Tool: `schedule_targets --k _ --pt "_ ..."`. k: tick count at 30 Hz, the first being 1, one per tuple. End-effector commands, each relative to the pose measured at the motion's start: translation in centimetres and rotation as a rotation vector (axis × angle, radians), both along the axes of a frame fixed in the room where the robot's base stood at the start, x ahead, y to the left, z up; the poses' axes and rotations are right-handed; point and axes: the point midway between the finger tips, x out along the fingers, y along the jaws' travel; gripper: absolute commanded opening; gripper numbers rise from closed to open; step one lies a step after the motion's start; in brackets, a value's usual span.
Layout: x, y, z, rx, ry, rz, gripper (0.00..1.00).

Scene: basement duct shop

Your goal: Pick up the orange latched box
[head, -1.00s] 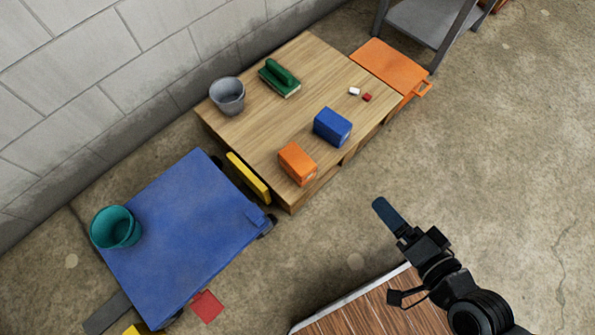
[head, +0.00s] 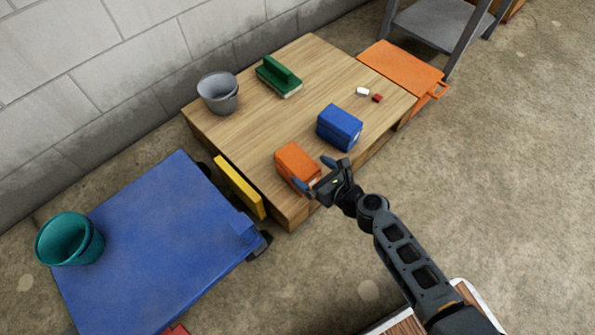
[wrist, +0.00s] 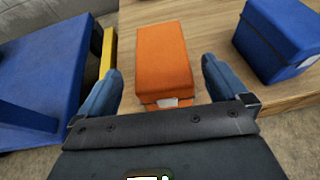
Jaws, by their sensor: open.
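The orange latched box (head: 296,165) stands on the wooden table near its front edge. In the wrist view the orange box (wrist: 164,62) lies ahead between my two fingers, with a pale latch on its near side. My gripper (head: 314,173) is open at the near side of the box. In the wrist view the blue fingertips of my gripper (wrist: 158,75) are spread wider than the box, with a gap on each side. I cannot tell how high the fingers are relative to the box.
A blue box (head: 340,127) stands just right of the orange box on the wooden table (head: 237,140). A grey bucket (head: 218,93), a green block-like item (head: 278,77) and small white and red pieces (head: 369,94) are farther back. A blue cart (head: 160,240) stands at left.

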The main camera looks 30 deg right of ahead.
Motion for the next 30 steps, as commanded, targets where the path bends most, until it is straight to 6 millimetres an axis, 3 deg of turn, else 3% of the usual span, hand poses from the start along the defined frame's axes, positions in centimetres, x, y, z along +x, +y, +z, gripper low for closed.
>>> schedule_targets --k 14,23,30 --pt "4.9 1.1 -3.0 -0.004 -0.001 0.002 1.00" --pt "5.3 1.2 -3.0 -0.004 0.000 0.001 1.00" --pt "5.2 1.2 -3.0 -0.005 0.000 0.001 0.79"
